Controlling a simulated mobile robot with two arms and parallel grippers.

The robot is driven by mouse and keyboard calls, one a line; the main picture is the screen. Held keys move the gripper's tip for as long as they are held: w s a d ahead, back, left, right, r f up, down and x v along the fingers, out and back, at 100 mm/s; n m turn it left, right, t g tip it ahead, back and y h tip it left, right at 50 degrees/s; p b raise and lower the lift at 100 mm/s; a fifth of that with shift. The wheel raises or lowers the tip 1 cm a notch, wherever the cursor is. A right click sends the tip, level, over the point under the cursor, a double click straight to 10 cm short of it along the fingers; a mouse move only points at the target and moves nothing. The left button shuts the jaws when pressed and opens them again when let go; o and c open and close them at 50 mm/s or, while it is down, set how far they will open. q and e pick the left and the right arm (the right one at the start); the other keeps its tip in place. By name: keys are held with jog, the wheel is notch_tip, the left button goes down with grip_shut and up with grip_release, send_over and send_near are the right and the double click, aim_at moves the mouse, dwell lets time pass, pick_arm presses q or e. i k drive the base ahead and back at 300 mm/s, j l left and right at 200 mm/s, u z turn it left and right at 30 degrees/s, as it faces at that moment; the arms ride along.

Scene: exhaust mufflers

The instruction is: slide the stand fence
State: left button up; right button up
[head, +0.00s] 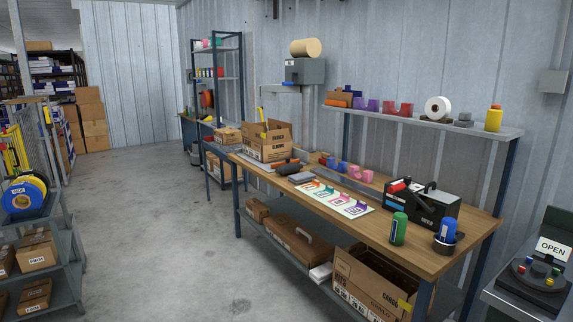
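Neither of my grippers is in the head view. I cannot tell for sure which thing is the stand fence. A long grey strip (347,184) lies on the wooden workbench (375,232), behind a white sheet (347,209) with several coloured pieces on it. Small blue and pink holders (361,175) stand behind the strip. No exhaust muffler can be made out.
Shelves (68,260) line the left; the grey floor (160,220) between is clear.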

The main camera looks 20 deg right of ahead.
aim_at(288, 160)
jog(key=i, duration=1.9)
